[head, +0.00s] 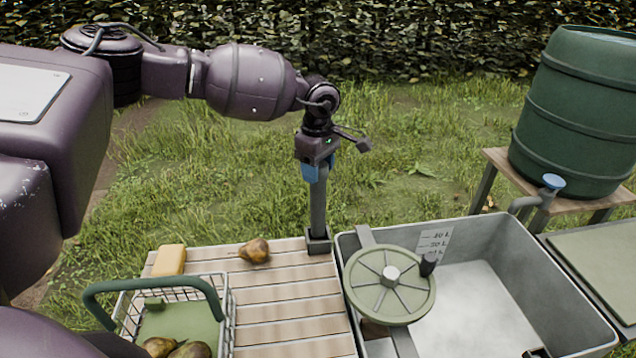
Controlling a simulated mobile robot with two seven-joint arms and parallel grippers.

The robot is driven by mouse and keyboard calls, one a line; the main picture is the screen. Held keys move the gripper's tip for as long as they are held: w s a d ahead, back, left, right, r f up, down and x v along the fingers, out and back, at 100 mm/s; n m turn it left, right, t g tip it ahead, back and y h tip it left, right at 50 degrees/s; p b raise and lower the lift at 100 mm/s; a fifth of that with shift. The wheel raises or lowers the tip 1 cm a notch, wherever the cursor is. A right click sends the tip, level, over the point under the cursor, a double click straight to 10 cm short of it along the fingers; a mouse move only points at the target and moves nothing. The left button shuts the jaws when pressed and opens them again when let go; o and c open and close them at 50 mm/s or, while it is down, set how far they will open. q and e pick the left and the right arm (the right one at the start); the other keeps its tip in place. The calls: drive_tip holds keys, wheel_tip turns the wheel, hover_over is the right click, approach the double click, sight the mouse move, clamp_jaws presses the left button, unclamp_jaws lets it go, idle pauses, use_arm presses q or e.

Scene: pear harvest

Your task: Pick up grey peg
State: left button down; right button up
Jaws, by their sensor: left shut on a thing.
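The grey peg (318,208) stands upright in a dark square holder (318,243) at the back right corner of the slatted wooden table. My left gripper (318,173) reaches down from above and is shut on the upper part of the peg. Blue shows at the gripper's fingers around the peg's top. The peg's lower end is hidden in the holder. My right gripper cannot be made out in the head view.
On the slatted table (290,305) lie a pear (255,250) and a yellow block (170,260). A wire basket (227,315) with pears stands at front left. A grey basin (480,232) with a round green lid (365,290) is right. A green barrel (575,110) stands behind it.

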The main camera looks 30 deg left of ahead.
use_arm(q)
wheel_tip(320, 180, up, 23)
drive_tip(key=p, duration=0.4)
drive_tip(key=shift+f+p, duration=0.2)
drive_tip(key=shift+p, duration=0.1)
use_arm(e)
drive_tip(key=r, duration=0.5)
drive_tip(key=shift+w+r, duration=0.35)
drive_tip(key=shift+w, duration=0.05)
use_arm(q)
drive_tip(key=shift+f, duration=0.1)
